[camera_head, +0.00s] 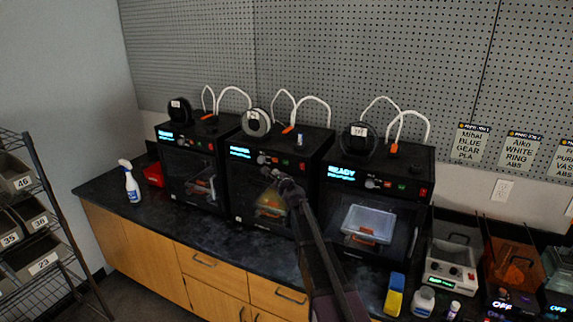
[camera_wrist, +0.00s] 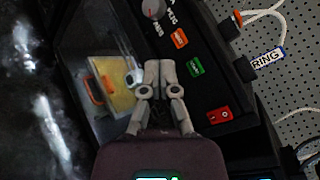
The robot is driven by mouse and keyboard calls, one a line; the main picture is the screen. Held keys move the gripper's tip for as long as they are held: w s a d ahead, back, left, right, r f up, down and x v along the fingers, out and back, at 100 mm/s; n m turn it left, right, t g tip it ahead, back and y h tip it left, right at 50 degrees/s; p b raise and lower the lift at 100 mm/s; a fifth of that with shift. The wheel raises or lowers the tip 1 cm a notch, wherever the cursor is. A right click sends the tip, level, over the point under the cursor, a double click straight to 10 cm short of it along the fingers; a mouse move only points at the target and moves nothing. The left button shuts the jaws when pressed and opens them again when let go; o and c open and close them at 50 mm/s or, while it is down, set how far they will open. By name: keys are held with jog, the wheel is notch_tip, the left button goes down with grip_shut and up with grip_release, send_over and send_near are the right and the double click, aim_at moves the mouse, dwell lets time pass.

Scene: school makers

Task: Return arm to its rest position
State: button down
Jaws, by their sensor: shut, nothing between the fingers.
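My arm (camera_head: 318,255) reaches up from the bottom of the head view toward the middle 3D printer (camera_head: 240,195). My gripper (camera_head: 272,175) is in front of that printer, near its control panel. In the wrist view my gripper (camera_wrist: 158,66) is shut and empty, its grey fingers together. Beyond the fingers are a printer's panel with an orange button (camera_wrist: 179,37), a green button (camera_wrist: 195,67) and a red switch (camera_wrist: 219,115). A window beside the panel shows a yellowish plate with an orange handle (camera_wrist: 99,91). I cannot tell whether the fingers touch the printer.
A left printer (camera_head: 175,180) and a right printer (camera_head: 330,215), reading READY, flank the middle one on a dark counter (camera_head: 190,228). A spray bottle (camera_head: 131,185) stands left. A yellow-and-blue block (camera_head: 395,294) and small bottles stand front right. A bin rack (camera_head: 60,225) is far left.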

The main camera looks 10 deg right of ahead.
jog(key=shift+s, duration=0.1)
jog(key=s+a+f+n+g+y, duration=0.1)
jog(key=s+a+f+n+g, duration=0.15)
jog(key=s+f+n, duration=0.35)
jog(key=s+a+f+n+g+y, duration=0.1)
jog(key=s+n+g, duration=0.35)
jog(key=s, duration=0.25)
jog(key=s+a+f+n+g+y, duration=0.1)
jog(key=s+a+f+n+g, duration=0.1)
jog(key=s+f+n, duration=0.4)
jog(key=s+d+f+n+g+h, duration=0.2)
jog(key=s+d+n+g+h, duration=0.1)
jog(key=s, duration=0.8)
jog(key=s+d+f+n+g+h, duration=0.2)
jog(key=s+d+n+g+h, duration=0.1)
jog(key=s, duration=0.9)
jog(key=shift+s+d+n+g, duration=0.2)
jog(key=shift+d+n+g, duration=0.65)
jog(key=shift+g, duration=0.15)
jog(key=shift+f, duration=0.1)
